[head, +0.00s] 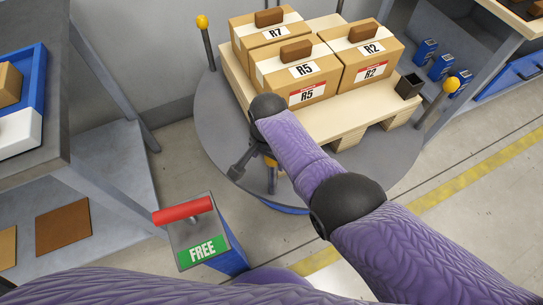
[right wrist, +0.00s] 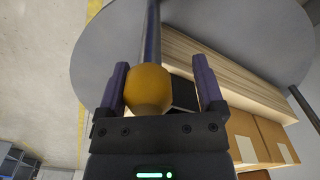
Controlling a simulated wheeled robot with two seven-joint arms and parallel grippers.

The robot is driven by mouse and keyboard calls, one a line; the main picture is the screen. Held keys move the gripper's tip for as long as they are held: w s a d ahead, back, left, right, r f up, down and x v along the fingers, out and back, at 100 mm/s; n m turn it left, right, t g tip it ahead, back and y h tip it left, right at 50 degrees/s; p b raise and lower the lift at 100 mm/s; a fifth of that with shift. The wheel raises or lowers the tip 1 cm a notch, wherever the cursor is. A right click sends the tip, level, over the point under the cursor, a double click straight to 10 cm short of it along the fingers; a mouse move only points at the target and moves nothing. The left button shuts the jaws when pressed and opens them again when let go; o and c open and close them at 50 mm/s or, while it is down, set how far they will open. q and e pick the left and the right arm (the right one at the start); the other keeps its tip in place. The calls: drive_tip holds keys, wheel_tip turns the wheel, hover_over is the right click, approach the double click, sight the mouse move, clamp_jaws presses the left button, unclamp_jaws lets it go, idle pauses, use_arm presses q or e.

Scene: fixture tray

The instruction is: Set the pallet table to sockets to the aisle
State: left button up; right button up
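The pallet table is a round grey turntable (head: 215,125) with upright posts tipped by yellow knobs. On it lies a wooden pallet (head: 345,118); dark openings show under its near right edge. Cartons marked R7 (head: 262,42), R5 (head: 300,78) and R2 (head: 368,62) stand on the pallet. My right gripper (head: 256,160) is at the near post; its yellow knob (right wrist: 149,90) sits between the open fingers (right wrist: 163,88), with a gap at the right finger. A red-handled lever (head: 185,211) stands on a box labelled FREE (head: 203,250). My left gripper is not in view.
A black open holder (head: 408,86) sits at the pallet's right corner. Other knobbed posts stand at far left (head: 203,24) and right (head: 451,86). A grey bench with a blue tray (head: 42,95) is at left, shelving at upper right. A yellow floor line (head: 470,176) runs at right.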

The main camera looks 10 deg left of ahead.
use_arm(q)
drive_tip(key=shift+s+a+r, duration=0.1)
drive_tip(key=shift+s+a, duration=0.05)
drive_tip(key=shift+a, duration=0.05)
use_arm(e)
drive_tip(key=shift+o, duration=0.2)
drive_tip(key=shift+d, duration=0.1)
wheel_tip(320, 180, up, 10)
drive_tip(key=p, duration=0.7)
drive_tip(key=shift+s, duration=0.1)
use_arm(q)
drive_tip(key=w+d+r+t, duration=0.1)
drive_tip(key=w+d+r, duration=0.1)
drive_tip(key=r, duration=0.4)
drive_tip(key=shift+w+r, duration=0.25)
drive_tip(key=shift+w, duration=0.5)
